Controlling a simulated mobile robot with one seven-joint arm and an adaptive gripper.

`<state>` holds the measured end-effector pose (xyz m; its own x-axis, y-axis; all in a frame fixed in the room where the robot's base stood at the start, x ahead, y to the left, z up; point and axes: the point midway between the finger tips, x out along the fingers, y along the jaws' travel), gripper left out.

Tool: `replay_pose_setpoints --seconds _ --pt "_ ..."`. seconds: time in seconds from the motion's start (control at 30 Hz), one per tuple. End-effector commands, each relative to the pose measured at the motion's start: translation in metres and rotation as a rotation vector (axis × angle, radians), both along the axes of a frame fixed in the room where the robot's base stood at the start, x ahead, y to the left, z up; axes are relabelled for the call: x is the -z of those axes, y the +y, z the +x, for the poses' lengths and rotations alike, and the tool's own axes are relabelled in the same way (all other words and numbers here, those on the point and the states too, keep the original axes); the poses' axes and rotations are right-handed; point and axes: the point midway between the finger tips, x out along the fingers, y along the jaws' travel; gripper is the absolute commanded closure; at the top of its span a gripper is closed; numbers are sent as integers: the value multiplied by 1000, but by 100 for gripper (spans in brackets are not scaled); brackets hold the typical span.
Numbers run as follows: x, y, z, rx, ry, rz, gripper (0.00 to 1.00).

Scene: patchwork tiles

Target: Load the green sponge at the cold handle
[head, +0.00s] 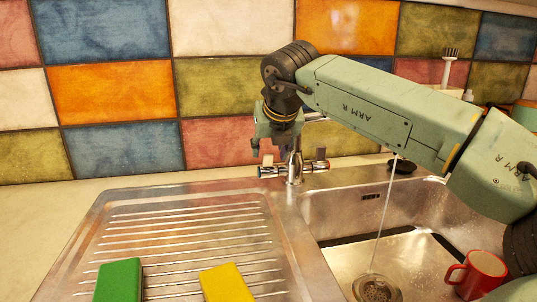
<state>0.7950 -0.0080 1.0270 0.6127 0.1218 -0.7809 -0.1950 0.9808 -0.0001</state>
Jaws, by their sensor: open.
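The green sponge (118,281) lies on the ribbed drainboard at the lower left, partly cut off by the bottom edge. The tap (294,168) stands at the back of the sink. Its left handle (267,170) shows a small blue part, and its right handle (320,160) is on the other side of the tap body. My gripper (276,152) points down just behind or above the left handle; I cannot tell whether they touch. It is open, with no sponge in it, well away from the green sponge.
A yellow sponge (228,284) lies right of the green one on the drainboard (185,228). A thin water stream (385,215) falls into the basin (335,265). A red mug (478,273) stands in the basin. A brush (449,68) stands behind my arm. The left counter is clear.

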Motion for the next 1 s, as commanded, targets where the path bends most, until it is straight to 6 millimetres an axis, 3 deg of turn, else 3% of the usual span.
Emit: replay_pose_setpoints --seconds 0.2,0.4,0.87,1.0 --pt "-38 -6 -29 1 -2 1 58" --pt "-60 -10 -47 1 -1 1 58" --pt "-68 -11 -52 0 0 0 58" --pt "-89 -10 -52 0 -1 0 58"
